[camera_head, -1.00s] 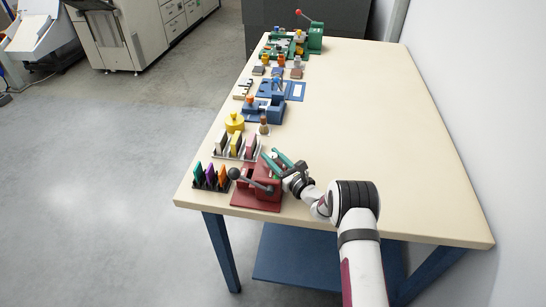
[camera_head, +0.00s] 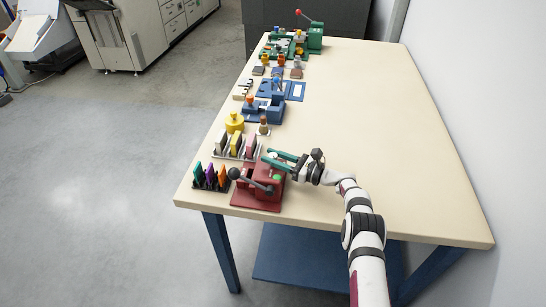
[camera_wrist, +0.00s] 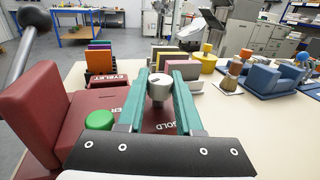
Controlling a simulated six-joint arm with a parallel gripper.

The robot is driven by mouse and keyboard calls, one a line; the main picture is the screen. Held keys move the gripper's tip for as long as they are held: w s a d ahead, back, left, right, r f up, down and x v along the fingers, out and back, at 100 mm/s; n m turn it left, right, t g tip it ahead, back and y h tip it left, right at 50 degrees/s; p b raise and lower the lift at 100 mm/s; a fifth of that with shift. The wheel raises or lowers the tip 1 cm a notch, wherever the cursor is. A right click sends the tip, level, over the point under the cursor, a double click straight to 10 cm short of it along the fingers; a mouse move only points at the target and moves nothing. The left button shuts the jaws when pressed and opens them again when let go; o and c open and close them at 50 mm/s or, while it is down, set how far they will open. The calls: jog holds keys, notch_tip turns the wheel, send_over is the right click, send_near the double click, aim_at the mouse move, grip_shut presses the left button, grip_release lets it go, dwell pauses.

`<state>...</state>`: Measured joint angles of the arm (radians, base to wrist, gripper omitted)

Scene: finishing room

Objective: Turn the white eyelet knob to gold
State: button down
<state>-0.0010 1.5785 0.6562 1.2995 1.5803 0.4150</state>
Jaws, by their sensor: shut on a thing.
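The white eyelet knob (camera_wrist: 159,88) stands upright on the red machine (camera_head: 259,189), beside lettering that reads "GOLD" (camera_wrist: 160,128). A further label, ending in "ER", is partly hidden. My gripper (camera_wrist: 160,78) has its two green fingers on either side of the knob and is shut on it. In the head view my gripper (camera_head: 268,156) reaches in from the right over the machine's back edge. A dark pointer mark shows on the knob's top; its exact aim is hard to tell.
The machine carries a green button (camera_wrist: 99,120) and a black-balled lever (camera_head: 235,173). An "EYELET" block (camera_wrist: 107,80), coloured cards (camera_head: 211,177) and a rack of pale and yellow blocks (camera_head: 236,145) stand close by. The table's right side (camera_head: 390,130) is clear.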

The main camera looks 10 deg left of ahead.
jog(key=shift+n+g, duration=0.3)
jog(key=shift+g, duration=0.2)
jog(key=c, duration=0.6)
grip_release()
jog(key=v, duration=1.5)
jog(key=shift+d+f, duration=0.15)
jog(key=shift+d, duration=0.25)
